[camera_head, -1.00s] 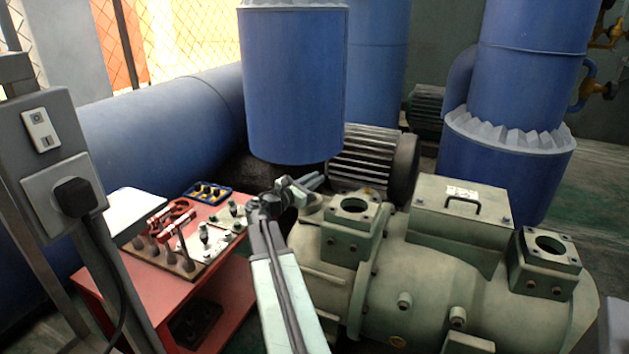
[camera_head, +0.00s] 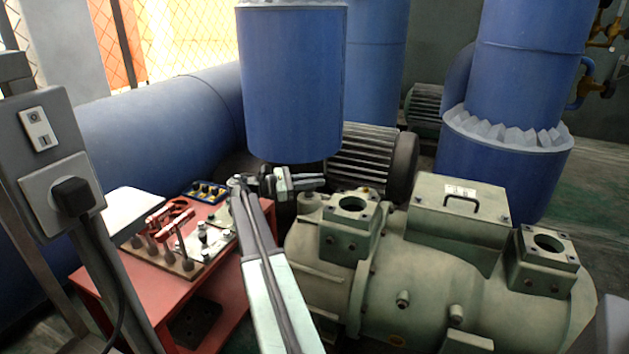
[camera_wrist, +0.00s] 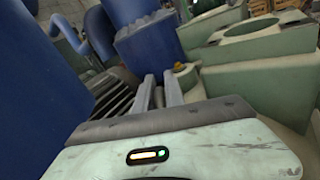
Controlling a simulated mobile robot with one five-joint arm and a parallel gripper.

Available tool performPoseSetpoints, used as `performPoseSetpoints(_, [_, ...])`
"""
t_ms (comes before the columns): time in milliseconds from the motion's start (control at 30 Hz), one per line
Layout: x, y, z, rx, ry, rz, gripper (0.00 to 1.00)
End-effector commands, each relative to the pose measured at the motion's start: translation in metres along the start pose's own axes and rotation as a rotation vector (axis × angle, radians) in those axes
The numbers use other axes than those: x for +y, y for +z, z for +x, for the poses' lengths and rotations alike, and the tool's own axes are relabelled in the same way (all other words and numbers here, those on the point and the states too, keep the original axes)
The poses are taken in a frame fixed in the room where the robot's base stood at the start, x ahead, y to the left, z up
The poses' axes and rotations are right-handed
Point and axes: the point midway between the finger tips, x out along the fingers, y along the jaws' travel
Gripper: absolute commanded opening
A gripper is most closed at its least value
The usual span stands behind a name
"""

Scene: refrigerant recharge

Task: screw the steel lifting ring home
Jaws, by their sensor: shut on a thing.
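My gripper (camera_head: 322,183) is above the near left end of the pale green compressor (camera_head: 425,265), left of its square flange (camera_head: 352,205). Its fingers point right, almost level. In the wrist view my two gripper fingers (camera_wrist: 159,82) stand parallel with a narrow gap. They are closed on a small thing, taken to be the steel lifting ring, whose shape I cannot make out. A pale boss with a yellow-orange top (camera_wrist: 180,68) shows just beyond the right fingertip. I cannot tell whether the ring touches the compressor.
A blue vertical tank (camera_head: 292,85) hangs close behind my gripper, with a finned motor (camera_head: 365,160) beside it. A red cart (camera_head: 150,315) at left carries tools and a blue tray (camera_head: 203,191). A grey post with a plug (camera_head: 72,195) stands at far left.

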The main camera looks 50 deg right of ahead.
Motion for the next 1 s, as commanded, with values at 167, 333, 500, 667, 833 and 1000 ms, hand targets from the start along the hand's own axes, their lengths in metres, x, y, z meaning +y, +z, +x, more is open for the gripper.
performPoseSetpoints(167, [0.006, 0.001, -0.002, -0.029, -0.114, 0.002, 0.00])
performPoseSetpoints(333, [0.004, 0.002, -0.002, -0.047, -0.204, 0.003, 0.00])
performPoseSetpoints(500, [0.001, 0.002, -0.001, -0.059, -0.263, 0.003, 0.00])
performPoseSetpoints(667, [0.000, 0.003, -0.001, -0.065, -0.291, 0.003, 0.00])
performPoseSetpoints(833, [-0.001, 0.003, -0.001, -0.067, -0.300, 0.003, 0.00])
performPoseSetpoints(1000, [-0.002, 0.003, 0.000, -0.067, -0.301, 0.003, 0.00])
